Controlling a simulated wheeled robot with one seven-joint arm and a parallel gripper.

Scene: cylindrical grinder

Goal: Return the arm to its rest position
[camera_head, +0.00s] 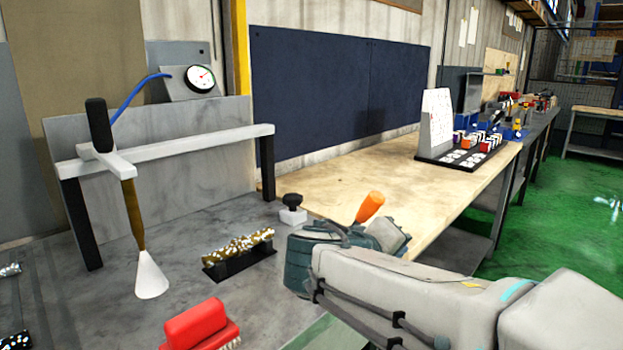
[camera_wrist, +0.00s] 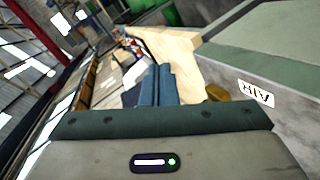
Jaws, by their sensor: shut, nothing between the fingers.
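My arm reaches in from the lower right of the head view, over the front of the grey bench (camera_head: 190,275). Its teal wrist end is beside a black knob on a white block (camera_head: 292,212). The fingers cannot be made out in the head view. In the wrist view my gripper (camera_wrist: 157,70) shows its two blue-grey fingers side by side and shut, with nothing between them. The wrist view is tilted. A grey surface with an "AIR" label (camera_wrist: 257,93) lies to the right of the fingers, apart from them.
A rail frame (camera_head: 190,150) with a hanging white cone (camera_head: 151,275) stands at left. A red brush (camera_head: 200,327) and a gold-speckled bar (camera_head: 238,245) lie on the bench. An orange handle (camera_head: 369,206) rises behind my arm. Green floor (camera_head: 575,220) is open at right.

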